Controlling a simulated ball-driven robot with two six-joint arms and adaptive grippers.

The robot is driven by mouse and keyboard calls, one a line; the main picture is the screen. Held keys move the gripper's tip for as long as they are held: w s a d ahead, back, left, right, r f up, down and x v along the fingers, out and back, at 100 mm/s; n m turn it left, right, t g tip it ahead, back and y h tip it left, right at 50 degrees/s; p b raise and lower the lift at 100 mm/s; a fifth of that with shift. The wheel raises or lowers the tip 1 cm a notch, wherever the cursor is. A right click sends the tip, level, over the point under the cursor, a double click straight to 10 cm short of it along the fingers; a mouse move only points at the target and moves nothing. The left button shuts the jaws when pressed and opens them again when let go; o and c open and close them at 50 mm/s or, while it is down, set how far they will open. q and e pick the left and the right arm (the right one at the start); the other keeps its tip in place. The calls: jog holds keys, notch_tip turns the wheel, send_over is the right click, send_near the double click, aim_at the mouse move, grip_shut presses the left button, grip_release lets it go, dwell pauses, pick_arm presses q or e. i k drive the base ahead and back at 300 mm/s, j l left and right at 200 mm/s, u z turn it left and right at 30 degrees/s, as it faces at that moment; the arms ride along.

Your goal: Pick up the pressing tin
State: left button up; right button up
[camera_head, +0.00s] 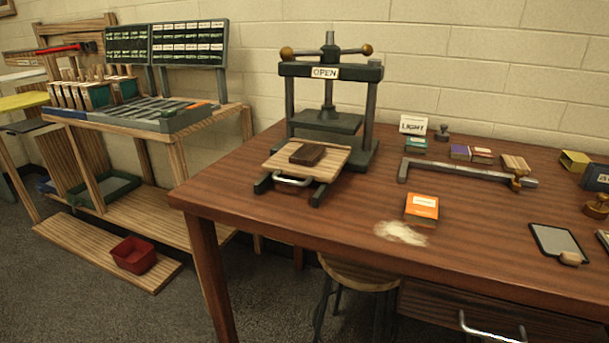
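No label names a pressing tin, so I cannot tell for certain which thing it is. A dark green press (328,122) with an "OPEN" sign stands on the brown table (300,230). A dark brown block (307,154) lies on the pale wooden board (330,166) at the press's front. A small orange box (421,207) with a pale label stands near the table's front edge. An olive-yellow container (574,161) is at the far right. A red open bin (133,254) sits on the low wooden platform at left. Neither of my grippers shows.
A pale powder patch (400,233) lies before the orange box. A long grey metal bar (466,174), a "LIGHT" card (413,124) and small boxes stand behind it. A dark flat tablet-like plate (557,241) lies at right. A stool (358,276) is under the front edge.

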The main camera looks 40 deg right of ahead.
aim_at(561, 242)
jog(key=z, duration=0.45)
jog(key=l+z, duration=0.1)
jog(key=z, duration=1.3)
jog(key=l+z, duration=0.1)
jog(key=z, duration=0.8)
